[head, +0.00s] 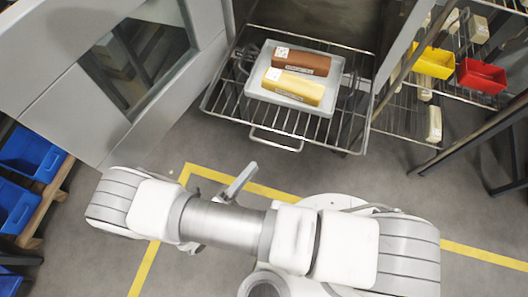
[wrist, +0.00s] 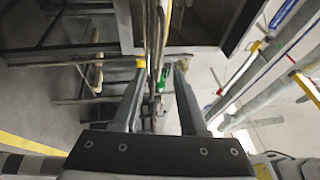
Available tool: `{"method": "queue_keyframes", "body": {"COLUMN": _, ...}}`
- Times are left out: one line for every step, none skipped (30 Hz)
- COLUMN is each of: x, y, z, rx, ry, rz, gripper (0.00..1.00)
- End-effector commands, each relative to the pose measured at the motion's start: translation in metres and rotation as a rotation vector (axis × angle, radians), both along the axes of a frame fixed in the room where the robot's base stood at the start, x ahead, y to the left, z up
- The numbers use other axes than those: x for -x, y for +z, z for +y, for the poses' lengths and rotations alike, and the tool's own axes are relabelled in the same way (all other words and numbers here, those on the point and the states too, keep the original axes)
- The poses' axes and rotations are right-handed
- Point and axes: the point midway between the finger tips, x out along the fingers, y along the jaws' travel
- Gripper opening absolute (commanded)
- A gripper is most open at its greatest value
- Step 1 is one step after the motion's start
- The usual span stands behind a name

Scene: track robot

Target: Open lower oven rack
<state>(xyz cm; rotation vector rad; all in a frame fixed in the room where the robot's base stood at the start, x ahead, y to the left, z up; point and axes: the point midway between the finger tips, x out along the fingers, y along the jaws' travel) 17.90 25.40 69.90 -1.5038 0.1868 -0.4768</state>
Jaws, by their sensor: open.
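In the head view, a wire oven rack (head: 228,107) sticks out of the grey oven, top centre. It bears a light grey tray (head: 255,108) with a brown box (head: 300,60) and a yellow box (head: 293,86). A wire loop handle (head: 275,139) shows at the rack's front edge; I cannot tell whether it belongs to this rack or a lower one. Any lower rack is mostly hidden beneath. My gripper (head: 238,182) is on the near side of the handle, apart from it in the picture. In the wrist view, my gripper (wrist: 158,75) has its fingers spread, with nothing clearly held.
The oven door (head: 65,85), with its dark window, stands open at left. Blue bins (head: 28,152) stand at the far left. A wire shelf at right holds a yellow bin (head: 432,61) and a red bin (head: 481,75). Grey floor with yellow tape (head: 485,256) lies in front.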

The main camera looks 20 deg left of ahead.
Motion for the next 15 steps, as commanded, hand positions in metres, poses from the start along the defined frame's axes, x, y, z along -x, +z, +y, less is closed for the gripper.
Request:
{"method": "queue_keyframes", "body": {"x": 0.012, "y": -0.004, "z": 0.006, "rx": -0.002, "ry": 0.003, "rz": 0.002, "gripper": 0.42}}
{"method": "queue_keyframes", "body": {"x": 0.018, "y": -0.005, "z": 0.008, "rx": -0.002, "ry": 0.002, "rz": 0.002, "gripper": 0.42}}
{"method": "queue_keyframes", "body": {"x": 0.025, "y": -0.007, "z": 0.012, "rx": -0.002, "ry": 0.001, "rz": 0.002, "gripper": 0.42}}
{"method": "queue_keyframes", "body": {"x": 0.031, "y": -0.008, "z": 0.015, "rx": -0.002, "ry": 0.002, "rz": 0.001, "gripper": 0.42}}
{"method": "queue_keyframes", "body": {"x": 0.036, "y": -0.009, "z": 0.017, "rx": -0.003, "ry": 0.003, "rz": 0.002, "gripper": 0.42}}
{"method": "queue_keyframes", "body": {"x": 0.042, "y": -0.009, "z": 0.019, "rx": -0.002, "ry": 0.001, "rz": 0.001, "gripper": 0.42}}
{"method": "queue_keyframes", "body": {"x": 0.047, "y": -0.010, "z": 0.022, "rx": -0.001, "ry": 0.001, "rz": 0.001, "gripper": 0.42}}
{"method": "queue_keyframes", "body": {"x": 0.050, "y": -0.011, "z": 0.023, "rx": -0.001, "ry": 0.000, "rz": 0.002, "gripper": 0.42}}
{"method": "queue_keyframes", "body": {"x": 0.055, "y": -0.012, "z": 0.025, "rx": 0.001, "ry": 0.001, "rz": 0.001, "gripper": 0.42}}
{"method": "queue_keyframes", "body": {"x": 0.057, "y": -0.012, "z": 0.027, "rx": 0.000, "ry": 0.001, "rz": 0.001, "gripper": 0.42}}
{"method": "queue_keyframes", "body": {"x": 0.060, "y": -0.012, "z": 0.028, "rx": 0.000, "ry": 0.001, "rz": 0.000, "gripper": 0.42}}
{"method": "queue_keyframes", "body": {"x": 0.062, "y": -0.013, "z": 0.029, "rx": 0.000, "ry": 0.001, "rz": 0.000, "gripper": 0.42}}
{"method": "queue_keyframes", "body": {"x": 0.063, "y": -0.013, "z": 0.029, "rx": 0.000, "ry": 0.001, "rz": 0.000, "gripper": 0.42}}
{"method": "queue_keyframes", "body": {"x": 0.065, "y": -0.013, "z": 0.030, "rx": 0.001, "ry": 0.001, "rz": 0.000, "gripper": 0.42}}
{"method": "queue_keyframes", "body": {"x": 0.066, "y": -0.013, "z": 0.030, "rx": 0.001, "ry": 0.000, "rz": 0.000, "gripper": 0.42}}
